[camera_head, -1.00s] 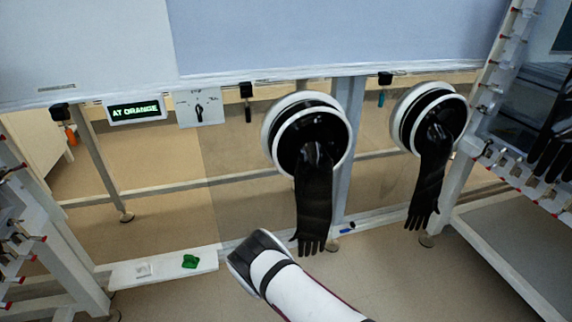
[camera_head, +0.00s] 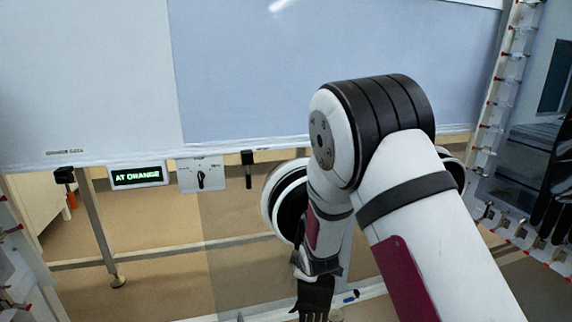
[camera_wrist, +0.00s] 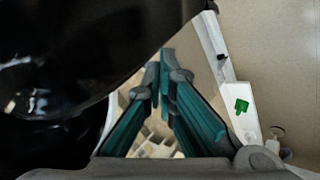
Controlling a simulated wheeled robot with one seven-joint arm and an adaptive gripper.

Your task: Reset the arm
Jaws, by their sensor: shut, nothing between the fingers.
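My arm (camera_head: 420,215) is raised and bent in the head view, its elbow joint high over the pale blue panel and its forearm angling down in front of the glove ports. My gripper (camera_wrist: 166,58) shows in the wrist view with its teal fingers drawn together at the tips, nothing between them. A large glossy black surface fills the upper left of the wrist view, close to the fingers.
Racks stand at both sides.

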